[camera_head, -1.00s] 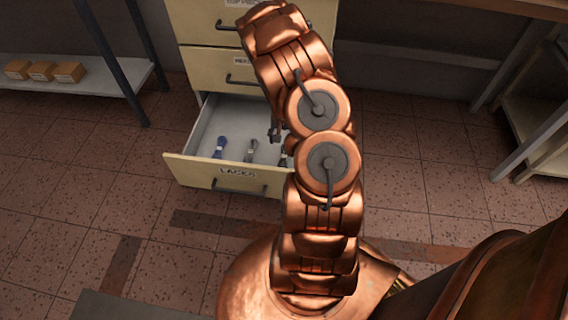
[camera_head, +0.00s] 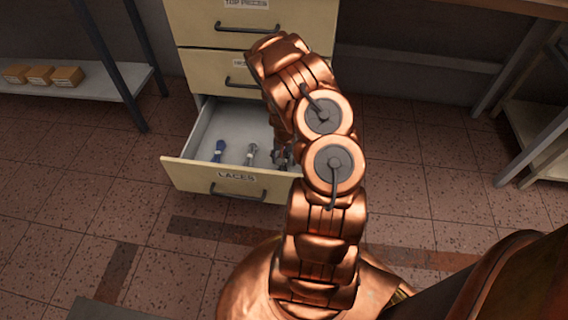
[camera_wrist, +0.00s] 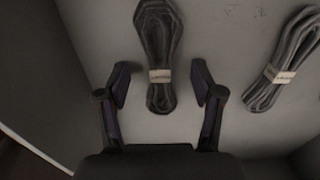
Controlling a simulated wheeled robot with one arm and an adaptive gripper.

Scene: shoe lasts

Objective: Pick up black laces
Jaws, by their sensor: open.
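The black laces (camera_wrist: 158,35) are a dark looped bundle with a pale paper band, lying on the drawer floor in the wrist view. My gripper (camera_wrist: 161,82) is open, with one finger on each side of the bundle's lower part near the band; I see no contact. In the head view my gripper (camera_head: 282,154) is low inside the open drawer (camera_head: 185,176) labelled LACES, and the black laces are largely hidden there by my gripper and arm.
Grey laces (camera_wrist: 287,62) lie to the right of the black bundle in the wrist view. In the head view, a blue bundle (camera_head: 218,151) and the grey bundle (camera_head: 251,155) lie left of my gripper. The drawer walls bound the space; closed drawers (camera_head: 222,66) are above.

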